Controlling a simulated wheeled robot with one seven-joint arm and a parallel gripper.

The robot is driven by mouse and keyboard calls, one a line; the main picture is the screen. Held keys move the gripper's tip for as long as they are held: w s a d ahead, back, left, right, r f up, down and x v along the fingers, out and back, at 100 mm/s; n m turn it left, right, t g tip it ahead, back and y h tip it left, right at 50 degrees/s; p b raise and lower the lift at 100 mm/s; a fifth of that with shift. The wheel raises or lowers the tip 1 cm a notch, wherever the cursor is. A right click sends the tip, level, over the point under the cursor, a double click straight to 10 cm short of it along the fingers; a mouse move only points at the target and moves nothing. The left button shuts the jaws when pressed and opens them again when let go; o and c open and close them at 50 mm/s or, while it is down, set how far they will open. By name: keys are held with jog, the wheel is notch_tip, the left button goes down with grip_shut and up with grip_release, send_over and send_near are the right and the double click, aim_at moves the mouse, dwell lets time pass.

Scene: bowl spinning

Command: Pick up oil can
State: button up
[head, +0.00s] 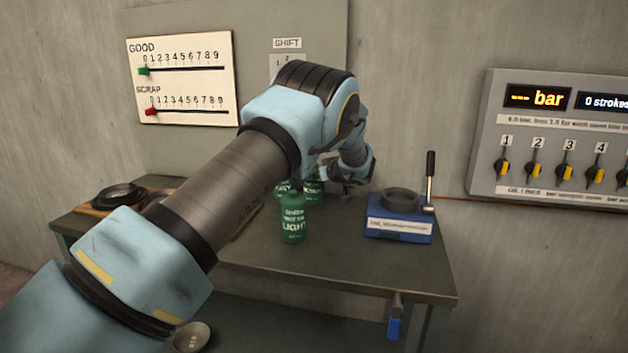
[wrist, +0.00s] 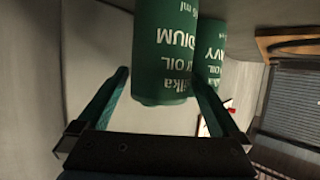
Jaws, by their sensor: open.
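In the wrist view, a green oil can (wrist: 165,50) with lettering ending in "DIUM" is between the fingers of my open gripper (wrist: 160,78). Gaps show beside the can near the finger bases; contact at the tips cannot be told. A second green can (wrist: 213,58), lettered "VY", stands just behind and right, close to the right finger. In the head view, a green can marked "LIGHT" (head: 292,220) stands upright on the bench. The tops of two other green cans (head: 314,190) show behind it, partly hidden by my arm.
A blue device with a black-handled lever (head: 398,226) stands on the right of the bench (head: 330,265). Dark round parts (head: 118,196) lie on a wooden board at the left. A wall counter board (head: 181,78) and a control panel (head: 550,135) are behind. The bench front is clear.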

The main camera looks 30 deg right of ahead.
jog(key=shift+w+f, duration=0.15)
jog(key=shift+w, duration=0.1)
jog(key=shift+c, duration=0.2)
grip_shut()
dwell(0.5)
